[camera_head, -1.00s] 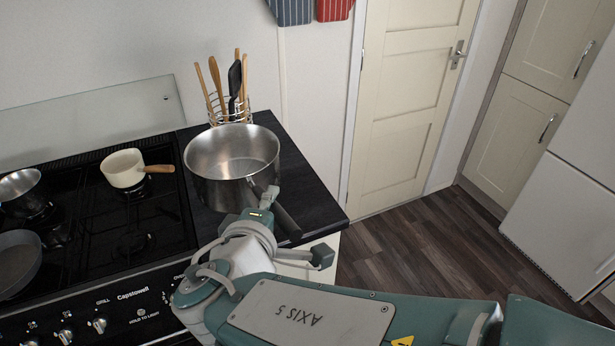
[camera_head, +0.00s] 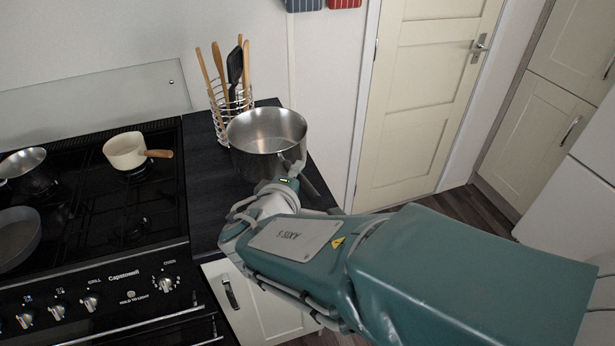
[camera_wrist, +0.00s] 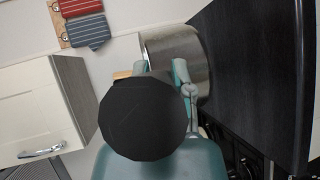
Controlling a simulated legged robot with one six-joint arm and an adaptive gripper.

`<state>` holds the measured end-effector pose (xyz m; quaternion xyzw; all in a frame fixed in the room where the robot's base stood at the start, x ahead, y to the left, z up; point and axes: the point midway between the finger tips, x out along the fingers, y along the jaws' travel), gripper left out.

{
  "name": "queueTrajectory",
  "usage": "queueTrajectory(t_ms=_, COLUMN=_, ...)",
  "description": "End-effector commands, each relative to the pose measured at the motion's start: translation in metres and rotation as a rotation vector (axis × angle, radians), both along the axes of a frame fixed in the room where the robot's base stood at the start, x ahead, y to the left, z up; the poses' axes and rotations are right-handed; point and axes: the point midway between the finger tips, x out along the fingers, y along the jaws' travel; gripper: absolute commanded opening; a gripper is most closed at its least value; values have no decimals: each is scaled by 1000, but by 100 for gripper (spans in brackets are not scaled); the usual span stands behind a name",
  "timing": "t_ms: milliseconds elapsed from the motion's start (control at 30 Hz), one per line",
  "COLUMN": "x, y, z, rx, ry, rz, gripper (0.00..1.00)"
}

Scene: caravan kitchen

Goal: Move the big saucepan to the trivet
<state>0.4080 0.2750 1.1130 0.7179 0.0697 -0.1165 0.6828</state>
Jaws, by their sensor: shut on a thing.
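The big saucepan (camera_head: 247,155) is shiny steel and upright, over the back right corner of the dark counter beside the hob. Its dark handle points toward the front right and is partly covered by my gripper. My gripper (camera_head: 291,166) is at the handle end of the pan and shut on it. In the wrist view the saucepan's wall (camera_wrist: 178,52) shows beyond my gripper's fingers (camera_wrist: 160,72). I cannot tell whether the pan's base touches the counter. I cannot make out the trivet in these frames.
A wire utensil rack (camera_head: 232,112) stands close left of the pan. The hob (camera_head: 110,215) holds a cream pan (camera_head: 125,150), a small steel pan (camera_head: 25,165) and a grey frying pan (camera_head: 18,235). Bare counter (camera_head: 208,190) lies between hob and saucepan.

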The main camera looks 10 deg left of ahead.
Motion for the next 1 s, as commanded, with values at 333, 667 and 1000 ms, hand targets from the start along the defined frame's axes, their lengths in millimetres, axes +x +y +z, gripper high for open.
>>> queueTrajectory(t_ms=333, x=33, y=1, z=-42, rx=-3, ry=-1, rz=1, gripper=0)
queueTrajectory(t_ms=667, x=42, y=-2, z=-79, rx=-2, ry=1, rz=3, gripper=0)
queueTrajectory(t_ms=1000, x=41, y=0, z=-84, rx=-4, ry=3, rz=3, gripper=61)
